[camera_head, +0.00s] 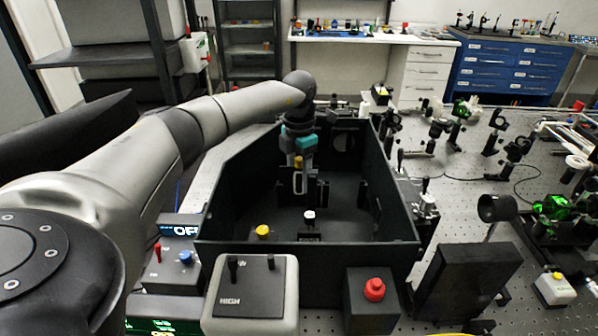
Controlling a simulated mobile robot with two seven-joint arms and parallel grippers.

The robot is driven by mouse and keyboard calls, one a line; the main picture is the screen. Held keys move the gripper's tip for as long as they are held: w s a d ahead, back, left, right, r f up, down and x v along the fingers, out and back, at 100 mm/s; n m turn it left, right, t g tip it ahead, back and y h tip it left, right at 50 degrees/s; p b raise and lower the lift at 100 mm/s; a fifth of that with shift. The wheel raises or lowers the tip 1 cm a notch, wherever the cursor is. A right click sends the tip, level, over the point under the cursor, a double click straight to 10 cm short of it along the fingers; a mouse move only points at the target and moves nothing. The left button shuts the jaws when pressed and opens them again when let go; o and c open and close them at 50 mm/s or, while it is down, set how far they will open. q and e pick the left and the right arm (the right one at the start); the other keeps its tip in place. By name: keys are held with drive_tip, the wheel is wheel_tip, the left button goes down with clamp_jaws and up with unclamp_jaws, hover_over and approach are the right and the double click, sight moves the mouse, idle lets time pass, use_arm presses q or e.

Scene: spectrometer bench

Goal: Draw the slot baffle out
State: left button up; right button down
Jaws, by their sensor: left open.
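An open-topped black enclosure (222,212) stands on the optical bench. My left arm reaches over its left wall, and my left gripper (299,178) points down inside it, open. Beneath and beside the gripper are dark upright pieces (321,192) near the middle of the enclosure; one of them may be the slot baffle, but dark on dark I cannot tell it apart. I cannot tell whether the fingers touch anything. A small white-topped part (309,215) stands just in front of the gripper. My right gripper is not in view.
A yellow knob (263,231) sits inside the enclosure's front left. In front are a grey control box (283,282) marked HIGH and a black box with a red button (374,289). Optics mounts crowd the bench at right. The enclosure's front right floor looks clear.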

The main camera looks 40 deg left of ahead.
sight(299, 158)
use_arm(q)
clamp_jaws()
idle(0.3)
drive_tip(key=shift+r, duration=0.15)
drive_tip(key=shift+r+p, duration=1.9)
drive_tip(key=shift+p, duration=0.05)
drive_tip(key=shift+r, duration=0.1)
drive_tip(key=shift+r+p, duration=1.9)
drive_tip(key=shift+r, duration=0.1)
drive_tip(key=shift+r+p, duration=0.5)
drive_tip(key=shift+p, duration=0.15)
